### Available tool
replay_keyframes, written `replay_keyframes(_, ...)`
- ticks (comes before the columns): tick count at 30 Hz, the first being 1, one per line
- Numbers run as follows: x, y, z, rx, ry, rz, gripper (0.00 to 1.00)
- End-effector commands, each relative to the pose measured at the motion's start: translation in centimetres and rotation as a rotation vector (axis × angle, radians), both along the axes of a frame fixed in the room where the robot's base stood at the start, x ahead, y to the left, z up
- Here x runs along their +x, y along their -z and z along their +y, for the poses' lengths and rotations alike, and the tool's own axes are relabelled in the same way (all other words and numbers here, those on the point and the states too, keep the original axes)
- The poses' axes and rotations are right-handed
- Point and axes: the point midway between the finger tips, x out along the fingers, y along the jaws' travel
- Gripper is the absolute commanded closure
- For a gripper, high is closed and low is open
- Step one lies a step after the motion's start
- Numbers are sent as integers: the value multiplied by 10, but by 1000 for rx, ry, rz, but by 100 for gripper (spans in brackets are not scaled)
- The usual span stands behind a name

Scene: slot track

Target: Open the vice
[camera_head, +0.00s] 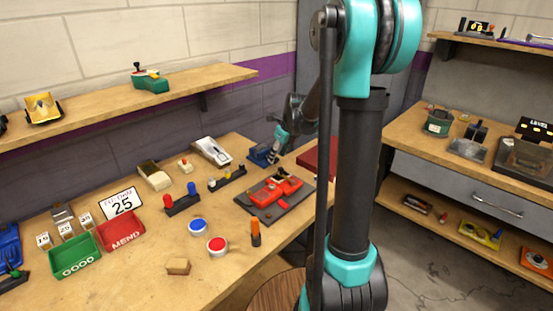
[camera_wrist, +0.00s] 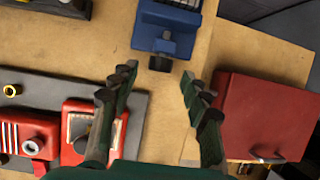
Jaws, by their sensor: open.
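The vice is a small blue block (camera_head: 259,154) near the far end of the left workbench, partly hidden by my gripper (camera_head: 273,152) in the head view. In the wrist view the blue vice (camera_wrist: 168,30) is at the top, with ribbed grey metal at its upper end. A blue-grey screw with a dark end (camera_wrist: 160,64) points down from it. My gripper (camera_wrist: 158,78) is open and empty, its two dark green fingers apart. The screw end lies between and just beyond the fingertips in the picture. I cannot tell how far apart the vice's jaws are.
A red box (camera_wrist: 262,115) lies close by the right finger. A red device on a grey plate (camera_wrist: 50,132) lies left, partly under the left finger in the picture. Bare wood shows between them. Trays (camera_head: 75,256) and buttons (camera_head: 217,246) stand farther left on the bench.

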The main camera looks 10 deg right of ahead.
Motion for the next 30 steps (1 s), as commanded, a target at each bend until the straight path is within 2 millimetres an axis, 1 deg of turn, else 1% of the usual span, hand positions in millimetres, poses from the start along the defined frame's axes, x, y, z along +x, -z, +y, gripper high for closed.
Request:
replay_keyframes(3,5,12,3,0,-1,0,53)
replay_keyframes(6,7,19,4,0,-1,0,53)
replay_keyframes(10,8,22,5,0,-1,0,53)
replay_keyframes(17,8,23,5,0,0,0,53)
replay_keyframes(20,8,23,5,0,0,0,63)
replay_keyframes(28,8,22,5,0,0,0,97)
replay_keyframes(29,8,22,5,0,0,0,100)
replay_keyframes(30,8,22,5,0,0,0,100)
